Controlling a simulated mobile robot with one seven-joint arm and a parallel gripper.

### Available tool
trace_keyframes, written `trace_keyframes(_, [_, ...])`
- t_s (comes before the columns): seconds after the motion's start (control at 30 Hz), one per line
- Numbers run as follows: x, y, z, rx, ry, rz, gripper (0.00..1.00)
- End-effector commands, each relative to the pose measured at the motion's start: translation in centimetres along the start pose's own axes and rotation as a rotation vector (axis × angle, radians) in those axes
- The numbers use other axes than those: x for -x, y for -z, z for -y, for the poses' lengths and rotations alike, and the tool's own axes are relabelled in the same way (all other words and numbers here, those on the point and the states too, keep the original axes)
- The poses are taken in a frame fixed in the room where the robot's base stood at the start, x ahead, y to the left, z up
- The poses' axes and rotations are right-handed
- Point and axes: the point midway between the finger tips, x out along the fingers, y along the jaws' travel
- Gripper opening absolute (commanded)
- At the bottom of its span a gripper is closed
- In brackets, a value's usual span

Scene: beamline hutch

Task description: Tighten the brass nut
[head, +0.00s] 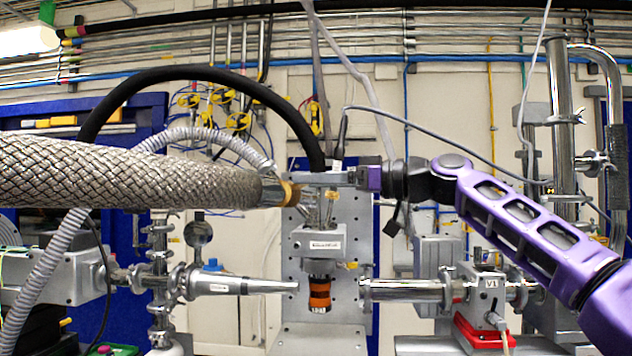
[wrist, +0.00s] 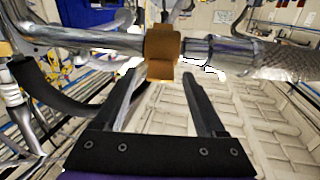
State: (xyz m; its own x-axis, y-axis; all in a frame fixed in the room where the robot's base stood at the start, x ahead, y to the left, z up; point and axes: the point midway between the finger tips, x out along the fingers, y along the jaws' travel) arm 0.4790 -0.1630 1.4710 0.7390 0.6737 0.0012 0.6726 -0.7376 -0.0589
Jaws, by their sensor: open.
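The brass nut (head: 289,193) is at the right end of a thick braided hose (head: 130,178), where the hose meets a metal fitting, in the head view. In the wrist view the brass nut (wrist: 162,50) is a blocky golden collar on a horizontal metal line. My gripper (wrist: 160,74) is open and empty. Its two dark fingers point toward the nut, one on each side of its lower end in the picture. The nut appears at or just beyond the fingertips; I cannot tell the exact gap. In the head view my purple arm reaches in from the right.
A grey block with an orange-banded cylinder (head: 320,291) is mounted below the fitting. A metal nozzle (head: 240,284) and a beam pipe (head: 405,290) flank it. A black hose (head: 190,72) arches above. A thin grey cable (head: 440,131) passes over my arm.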

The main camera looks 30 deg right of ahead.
Motion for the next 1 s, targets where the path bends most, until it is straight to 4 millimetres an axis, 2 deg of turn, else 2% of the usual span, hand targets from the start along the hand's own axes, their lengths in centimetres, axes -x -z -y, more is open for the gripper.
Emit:
trace_keyframes(0.07, [0.0, 0.0, 0.0, 0.0, 0.0, 0.0, 0.72])
trace_keyframes(0.1, [0.0, 0.0, 0.0, 0.0, 0.0, 0.0, 0.69])
trace_keyframes(0.4, [0.0, 0.0, 0.0, 0.0, 0.0, 0.0, 0.15])
trace_keyframes(0.5, [0.0, 0.0, 0.0, 0.0, 0.0, 0.0, 0.0])
trace_keyframes(1.0, [-0.3, 1.3, 0.1, 0.002, 0.0, 0.095, 0.0])
